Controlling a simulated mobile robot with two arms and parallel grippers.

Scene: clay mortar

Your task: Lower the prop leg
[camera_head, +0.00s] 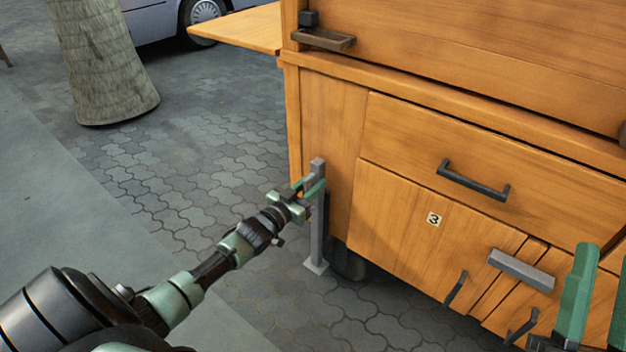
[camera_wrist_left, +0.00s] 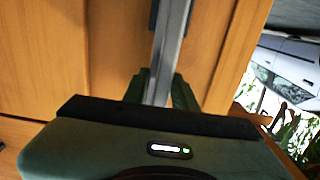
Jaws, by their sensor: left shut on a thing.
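The prop leg (camera_head: 317,235) is a grey upright bar with a flat foot, beside the left front corner of the wooden cart (camera_head: 330,120). Its foot appears to rest on or just above the paving; I cannot tell which. My left gripper (camera_head: 312,188) is shut on the upper part of the leg. In the left wrist view the leg (camera_wrist_left: 168,50) runs between the two fingers of the left gripper (camera_wrist_left: 161,92). My right gripper (camera_head: 590,300) shows in part at the lower right, in front of the cart's drawers; its jaw state is unclear.
The cart has a drawer with a dark handle (camera_head: 472,182), a door labelled 3 (camera_head: 434,218) and a side shelf (camera_head: 240,28). A dark wheel (camera_head: 347,262) sits under it. A tree trunk (camera_head: 100,60) and a parked car (camera_head: 160,18) stand behind. The paving at left is clear.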

